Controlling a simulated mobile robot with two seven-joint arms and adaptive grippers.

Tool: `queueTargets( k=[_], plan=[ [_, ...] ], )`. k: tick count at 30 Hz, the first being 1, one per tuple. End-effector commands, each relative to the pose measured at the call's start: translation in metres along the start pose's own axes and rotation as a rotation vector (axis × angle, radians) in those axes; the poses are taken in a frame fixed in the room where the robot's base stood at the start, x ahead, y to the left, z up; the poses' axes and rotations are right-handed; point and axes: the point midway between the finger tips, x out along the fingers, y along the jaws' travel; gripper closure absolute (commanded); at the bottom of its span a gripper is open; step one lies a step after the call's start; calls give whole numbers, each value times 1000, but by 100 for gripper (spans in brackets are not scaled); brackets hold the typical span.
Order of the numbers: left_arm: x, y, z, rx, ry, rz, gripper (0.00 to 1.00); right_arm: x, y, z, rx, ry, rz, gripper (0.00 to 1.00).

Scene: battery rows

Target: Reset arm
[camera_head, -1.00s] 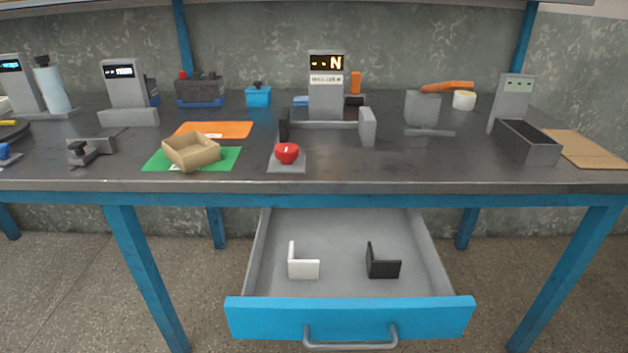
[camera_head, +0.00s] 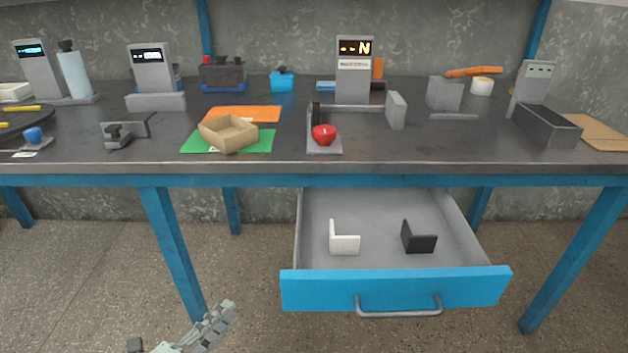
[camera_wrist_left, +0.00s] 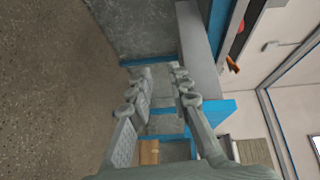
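My left gripper (camera_head: 222,318) shows at the bottom of the head view, low in front of the table and left of the open drawer. In the left wrist view its two fingers (camera_wrist_left: 162,85) stand apart with nothing between them. My right gripper is not in view. The blue-fronted drawer (camera_head: 396,289) is pulled out under the table. It holds a white angled piece (camera_head: 345,242) and a black angled piece (camera_head: 419,240).
The table (camera_head: 90,166) carries a tan box (camera_head: 228,134) on a green sheet, a red button (camera_head: 324,134), a display stand (camera_head: 355,75) and a dark bin (camera_head: 548,128). A blue table leg (camera_head: 172,250) stands near my left gripper. Floor left of it is clear.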

Motion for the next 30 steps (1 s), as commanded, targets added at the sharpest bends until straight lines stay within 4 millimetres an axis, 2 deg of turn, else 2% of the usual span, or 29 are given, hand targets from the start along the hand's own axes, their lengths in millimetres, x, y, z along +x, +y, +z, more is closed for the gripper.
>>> queueTargets(
  k=[2,4,7,11,15,18,21,30],
  plan=[
    [0,19,27,-193,-180,90,81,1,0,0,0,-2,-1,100],
    [-10,43,49,-381,-352,173,81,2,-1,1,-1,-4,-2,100],
    [-38,81,67,-661,-604,284,81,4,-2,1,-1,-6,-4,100],
    [-87,126,63,-999,-919,408,81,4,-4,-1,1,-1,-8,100],
    [-135,156,39,-1256,-1186,507,81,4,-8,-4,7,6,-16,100],
    [-157,166,23,-1358,-1307,554,81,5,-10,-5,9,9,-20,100],
    [-168,170,15,-1403,-1367,576,81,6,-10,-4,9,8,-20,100],
    [-171,171,14,-1410,-1380,581,81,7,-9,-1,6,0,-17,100]
  ],
)
